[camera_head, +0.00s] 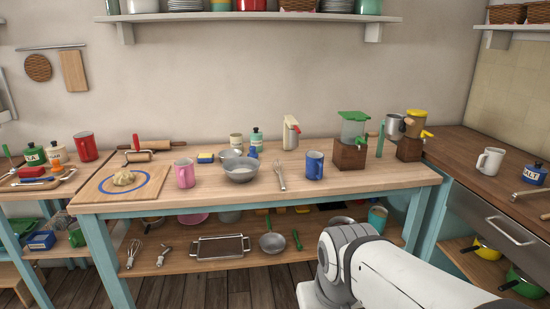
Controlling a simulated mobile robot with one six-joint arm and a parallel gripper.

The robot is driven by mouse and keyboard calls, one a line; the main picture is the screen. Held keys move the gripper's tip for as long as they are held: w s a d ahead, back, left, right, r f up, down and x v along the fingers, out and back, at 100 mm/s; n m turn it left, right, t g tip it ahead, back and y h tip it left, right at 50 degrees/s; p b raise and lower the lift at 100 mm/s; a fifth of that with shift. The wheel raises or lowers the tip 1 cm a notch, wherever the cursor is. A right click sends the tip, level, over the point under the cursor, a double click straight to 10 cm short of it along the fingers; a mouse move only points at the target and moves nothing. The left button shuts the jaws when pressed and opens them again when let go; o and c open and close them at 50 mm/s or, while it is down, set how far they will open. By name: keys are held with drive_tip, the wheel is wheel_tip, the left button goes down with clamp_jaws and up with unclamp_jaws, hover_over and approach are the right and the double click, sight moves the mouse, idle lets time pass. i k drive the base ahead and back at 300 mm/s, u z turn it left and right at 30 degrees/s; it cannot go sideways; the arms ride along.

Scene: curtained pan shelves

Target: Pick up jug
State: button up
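No thing here is plainly a jug at this size; several handled vessels show. A blue mug (314,165) stands near the front right of the table, and a pink mug (184,173) stands left of the bowls. A red mug (85,147) is at the far left, and a white mug (490,161) is on the right counter. My gripper is not in view.
Metal bowls (241,169) and a whisk (280,177) lie mid-table. A green-topped dispenser (352,130) and a yellow-topped dispenser (411,148) stand on the right. My white arm covers the lower right.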

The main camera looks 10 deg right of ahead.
sight(315, 167)
drive_tip(key=z, duration=0.05)
drive_tip(key=i, duration=1.2)
drive_tip(key=z, duration=0.05)
